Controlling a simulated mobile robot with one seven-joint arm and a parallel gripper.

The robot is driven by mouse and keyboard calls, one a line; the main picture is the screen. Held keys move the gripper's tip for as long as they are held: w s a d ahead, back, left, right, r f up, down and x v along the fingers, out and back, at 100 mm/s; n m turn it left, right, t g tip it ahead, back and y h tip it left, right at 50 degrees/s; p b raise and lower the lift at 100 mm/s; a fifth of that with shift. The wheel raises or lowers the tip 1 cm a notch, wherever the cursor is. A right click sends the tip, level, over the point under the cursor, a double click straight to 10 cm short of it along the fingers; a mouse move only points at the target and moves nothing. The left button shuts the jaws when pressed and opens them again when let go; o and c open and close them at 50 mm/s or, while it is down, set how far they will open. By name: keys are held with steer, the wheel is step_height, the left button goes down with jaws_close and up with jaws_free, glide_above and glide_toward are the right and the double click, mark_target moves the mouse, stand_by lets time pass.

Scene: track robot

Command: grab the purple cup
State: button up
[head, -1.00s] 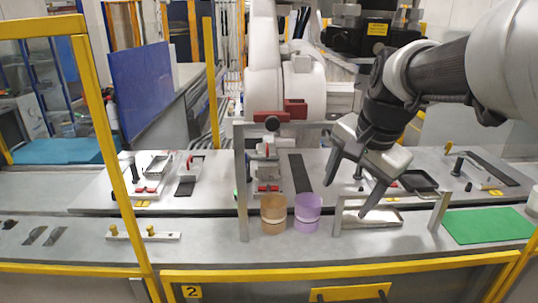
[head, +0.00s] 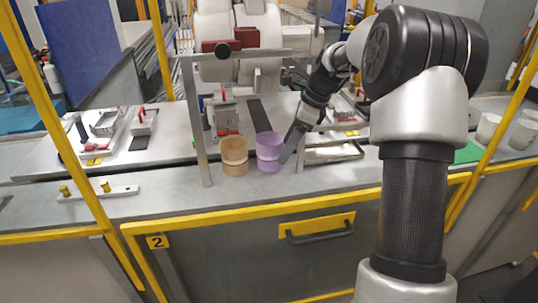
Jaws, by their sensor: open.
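The purple cup (head: 268,152) stands upright on the grey bench, close to the right of a tan cup (head: 234,157). My gripper (head: 287,150) comes down from the upper right and is open. One dark finger slants down close beside the cup's right side; I cannot tell whether it touches. The other finger is not clearly visible. The cup is not lifted.
A grey metal frame (head: 197,120) stands around the cups, with an upright post left of the tan cup and a bar above. A low metal rack (head: 333,153) is right of the gripper. A yellow rail (head: 230,213) runs along the bench front.

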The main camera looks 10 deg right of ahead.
mark_target(265, 149)
steer(key=a, duration=0.1)
steer(key=w+a, duration=0.1)
steer(key=a, duration=0.1)
steer(key=w+a, duration=0.1)
steer(key=a, duration=0.1)
steer(key=shift+x, duration=1.2)
steer(key=shift+w+a+f, duration=0.1)
steer(key=shift+a+f, duration=0.1)
steer(key=shift+f, duration=0.1)
steer(key=c, duration=0.8)
steer(key=shift+r, duration=0.1)
